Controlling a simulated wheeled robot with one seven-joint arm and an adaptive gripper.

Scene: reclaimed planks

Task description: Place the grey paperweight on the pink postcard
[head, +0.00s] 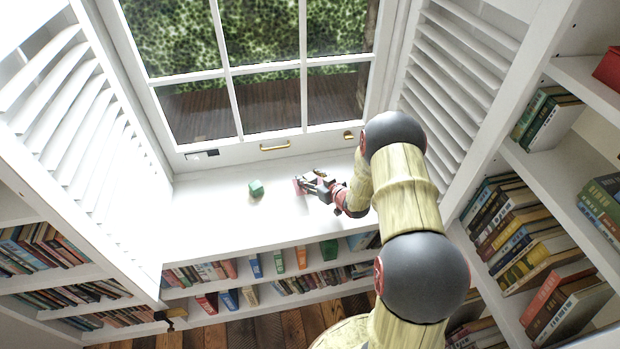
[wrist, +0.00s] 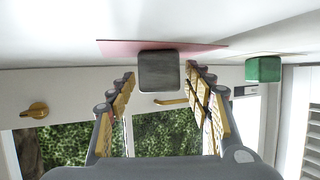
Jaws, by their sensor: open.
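The grey paperweight (wrist: 159,72) is a small dark block in the wrist view, where the picture is upside down. It appears to stand on the pink postcard (wrist: 118,47), which lies flat on the white sill and shows to both sides of it. In the head view a sliver of the postcard (head: 298,186) shows beside my gripper, and I cannot make out the paperweight there. My gripper (wrist: 159,75) is open, with one finger on each side of the paperweight and gaps between. In the head view my gripper (head: 308,182) is low over the sill.
A green cube (head: 256,188) sits on the sill to the left of the postcard; it also shows in the wrist view (wrist: 263,69). The window with a brass handle (head: 275,146) is behind. Louvred shutters and bookshelves flank the sill. The sill's left part is clear.

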